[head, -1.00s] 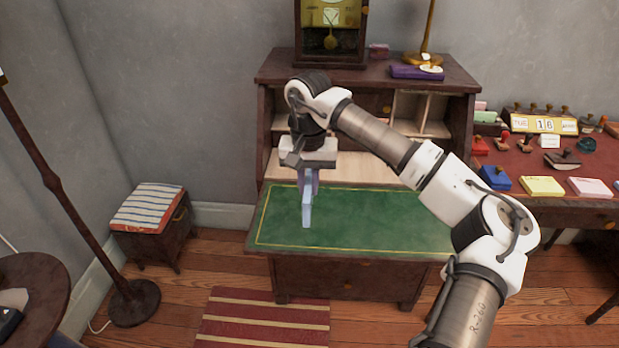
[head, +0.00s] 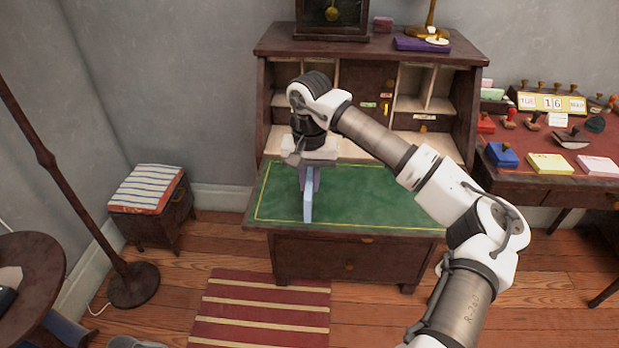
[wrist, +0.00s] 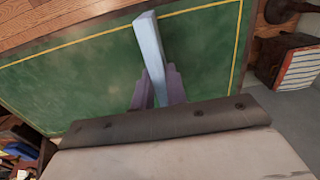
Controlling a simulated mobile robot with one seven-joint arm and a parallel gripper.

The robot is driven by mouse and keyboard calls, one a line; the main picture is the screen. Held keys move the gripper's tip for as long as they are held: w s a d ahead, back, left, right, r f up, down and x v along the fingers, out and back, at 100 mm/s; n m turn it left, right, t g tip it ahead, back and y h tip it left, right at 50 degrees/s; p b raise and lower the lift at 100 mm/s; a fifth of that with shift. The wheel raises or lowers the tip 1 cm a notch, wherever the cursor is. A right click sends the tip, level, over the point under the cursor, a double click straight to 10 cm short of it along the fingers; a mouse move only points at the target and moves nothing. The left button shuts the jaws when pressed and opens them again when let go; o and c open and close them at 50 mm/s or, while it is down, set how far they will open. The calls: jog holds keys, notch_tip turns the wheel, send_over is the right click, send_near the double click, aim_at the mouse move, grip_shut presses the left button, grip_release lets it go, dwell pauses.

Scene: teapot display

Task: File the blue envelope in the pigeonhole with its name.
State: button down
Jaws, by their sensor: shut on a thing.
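The blue envelope (head: 308,204) is pale blue and hangs from my gripper (head: 309,180), seen nearly edge-on over the green writing surface (head: 370,200) of the desk. My gripper is shut on it. In the wrist view the envelope (wrist: 151,48) sticks out from between the two purple fingers (wrist: 158,90). The pigeonholes (head: 412,88) stand at the back of the desk, with small labels (head: 369,105) on some of them. The label words are too small to read. My arm and gripper hide part of the left pigeonholes.
A clock (head: 333,14) and a purple box (head: 421,45) stand on the desk top. A side table (head: 560,175) with stamps and coloured pads is at the right. A striped stool (head: 147,190) and a lamp pole (head: 60,175) are at the left. The green surface is otherwise clear.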

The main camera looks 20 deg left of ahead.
aim_at(309, 180)
jog(key=c, duration=1.3)
grip_release()
jog(key=shift+c, duration=0.2)
notch_tip(309, 180, up, 14)
jog(key=shift+f, duration=0.1)
